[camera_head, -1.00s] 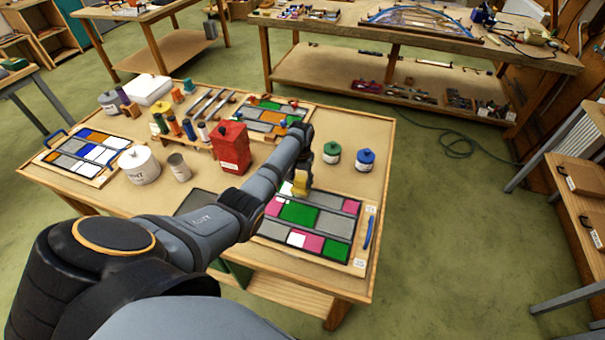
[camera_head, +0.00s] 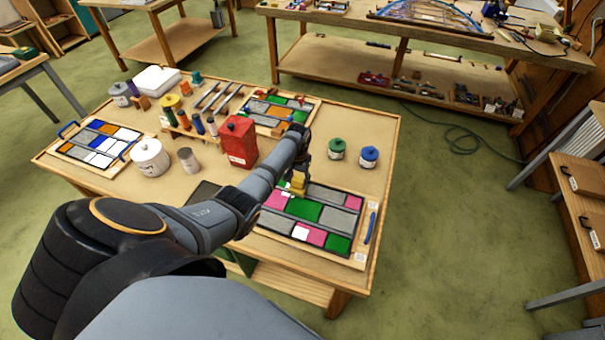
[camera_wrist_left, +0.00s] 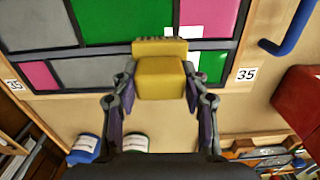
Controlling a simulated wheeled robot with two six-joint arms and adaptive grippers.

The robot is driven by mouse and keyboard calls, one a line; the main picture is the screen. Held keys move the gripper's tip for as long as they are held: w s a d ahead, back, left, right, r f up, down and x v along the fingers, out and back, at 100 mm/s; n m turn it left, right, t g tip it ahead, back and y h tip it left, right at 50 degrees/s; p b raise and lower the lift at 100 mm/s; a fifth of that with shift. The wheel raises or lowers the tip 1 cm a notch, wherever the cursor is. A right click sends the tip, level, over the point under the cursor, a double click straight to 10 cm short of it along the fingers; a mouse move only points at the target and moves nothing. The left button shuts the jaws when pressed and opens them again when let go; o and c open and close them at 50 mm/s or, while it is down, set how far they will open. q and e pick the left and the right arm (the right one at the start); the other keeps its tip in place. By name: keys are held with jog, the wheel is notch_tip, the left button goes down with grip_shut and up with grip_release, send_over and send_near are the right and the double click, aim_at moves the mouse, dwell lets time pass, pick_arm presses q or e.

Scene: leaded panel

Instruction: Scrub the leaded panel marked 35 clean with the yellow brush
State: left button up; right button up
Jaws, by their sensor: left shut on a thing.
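The leaded panel marked 35 (camera_head: 322,214) lies flat at the table's front right, with green, pink, grey and white panes between dark strips. A 35 label (camera_wrist_left: 246,74) shows at its edge in the left wrist view. My left gripper (camera_head: 301,180) is shut on the yellow brush (camera_wrist_left: 160,78), with the bristles facing the panel near its far edge. Whether they touch it is unclear. Pale white patches (camera_wrist_left: 191,62) show beside the brush. My arm hides the panel's left part in the head view. My right gripper is not in view.
A red can (camera_head: 238,142) stands left of the arm. Jars with green (camera_head: 337,148) and blue (camera_head: 369,157) lids stand behind the panel. Other panels lie at the back (camera_head: 282,112) and far left (camera_head: 100,143). A blue handle (camera_head: 370,227) is on the panel's right edge.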

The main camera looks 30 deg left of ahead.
aim_at(289, 189)
pick_arm(q)
jog(key=shift+s+a+p, duration=0.35)
jog(key=shift+s+a, duration=0.1)
jog(key=shift+s, duration=0.35)
jog(key=shift+s+a, duration=0.1)
jog(key=shift+s, duration=0.05)
jog(key=shift+s+a, duration=0.45)
jog(key=shift+s, duration=0.25)
jog(key=shift+s+a, duration=0.2)
jog(key=shift+s, duration=0.05)
